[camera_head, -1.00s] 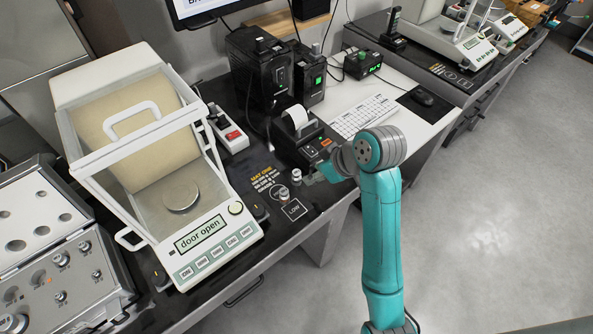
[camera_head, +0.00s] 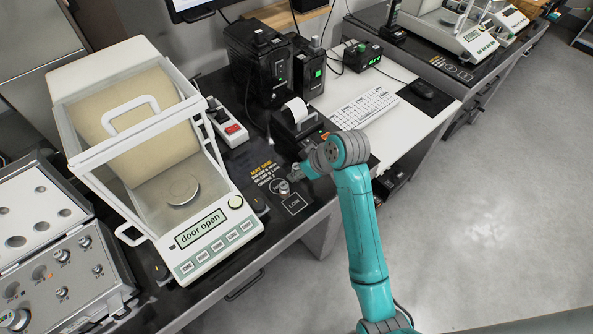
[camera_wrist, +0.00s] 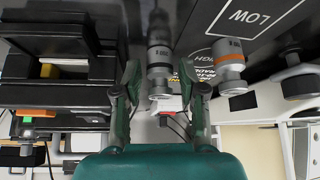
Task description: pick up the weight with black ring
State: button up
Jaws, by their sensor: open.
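The weight with the black ring (camera_wrist: 159,72) is a silver metal weight, seen in the wrist view between the two fingers of my gripper (camera_wrist: 159,84). The fingers are apart, with a gap visible on each side of the weight. A second silver weight with an orange ring (camera_wrist: 231,66) stands to the right, outside the fingers, by the printed mat marks. In the head view one small metal weight (camera_head: 284,188) shows just left of my gripper (camera_head: 301,172); its ring colour is too small to tell. The black-ringed weight is not clear there, seemingly hidden by my gripper.
A balance (camera_head: 215,240) with its door open, reading "door open", stands left. A label printer (camera_head: 297,120) is just behind my gripper. An open weight case (camera_head: 75,265) lies far left. A keyboard (camera_head: 364,107) is to the right.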

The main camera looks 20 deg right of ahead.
jog(key=shift+w+a+f, duration=0.15)
jog(key=shift+w+f, duration=0.05)
jog(key=shift+f, duration=0.25)
grip_shut()
jog(key=shift+r, duration=0.1)
